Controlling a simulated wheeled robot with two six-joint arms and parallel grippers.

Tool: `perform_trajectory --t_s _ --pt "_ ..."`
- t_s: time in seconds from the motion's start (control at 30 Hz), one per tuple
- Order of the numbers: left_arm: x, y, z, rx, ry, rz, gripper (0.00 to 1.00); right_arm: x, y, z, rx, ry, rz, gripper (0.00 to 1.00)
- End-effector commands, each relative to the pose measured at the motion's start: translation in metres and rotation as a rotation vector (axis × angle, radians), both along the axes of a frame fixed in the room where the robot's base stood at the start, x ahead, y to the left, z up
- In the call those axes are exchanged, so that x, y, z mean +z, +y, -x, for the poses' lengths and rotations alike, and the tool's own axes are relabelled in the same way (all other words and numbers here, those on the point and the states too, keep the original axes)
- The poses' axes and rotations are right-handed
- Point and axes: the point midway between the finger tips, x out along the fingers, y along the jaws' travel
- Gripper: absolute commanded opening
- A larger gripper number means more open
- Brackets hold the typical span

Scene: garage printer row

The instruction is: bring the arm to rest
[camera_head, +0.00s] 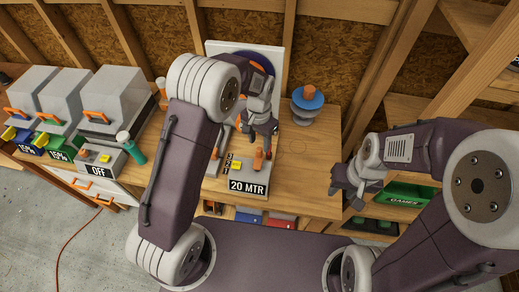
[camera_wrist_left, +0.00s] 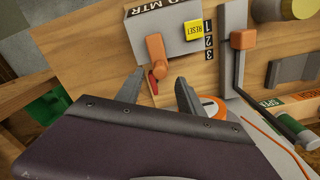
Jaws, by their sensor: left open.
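My left gripper (camera_head: 265,135) hangs over the workbench, in front of a white panel and above the box labelled 20 MTR (camera_head: 248,188). In the left wrist view its two fingers (camera_wrist_left: 158,92) are spread apart, with nothing between them. The box's front (camera_wrist_left: 165,22) lies beyond the fingertips there, with an orange lever (camera_wrist_left: 157,55) and a yellow RESET button (camera_wrist_left: 194,30). The fingers look apart from the lever. My right gripper (camera_head: 347,186) is off the bench's right end; its jaw opening is too small to judge.
The wooden bench (camera_head: 310,150) has bare room at right. A blue and orange stacked object (camera_head: 307,100) stands near the wall. Several grey machines (camera_head: 115,100) and a box labelled OFF (camera_head: 98,163) stand at left. A green GAMES box (camera_head: 405,196) sits on the right shelf.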

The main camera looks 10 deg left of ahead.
Motion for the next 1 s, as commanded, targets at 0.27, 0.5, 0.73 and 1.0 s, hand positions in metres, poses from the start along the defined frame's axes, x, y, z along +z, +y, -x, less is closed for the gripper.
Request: perform_trajectory --t_s 0.27,0.5,0.73,1.0 --pt "0.036 0.0 0.0 0.0 0.0 0.0 0.45 -0.007 0.0 0.0 0.0 0.0 0.0 0.36" --pt "0.037 0.0 0.0 0.0 0.0 0.0 0.45 -0.007 0.0 0.0 0.0 0.0 0.0 0.36" --pt "0.037 0.0 0.0 0.0 0.001 0.0 0.45 -0.007 0.0 0.0 0.0 0.0 0.0 0.36" --pt "0.065 0.055 0.024 0.133 -0.07 0.017 0.45 -0.03 0.0 0.0 0.0 0.0 0.0 0.36"
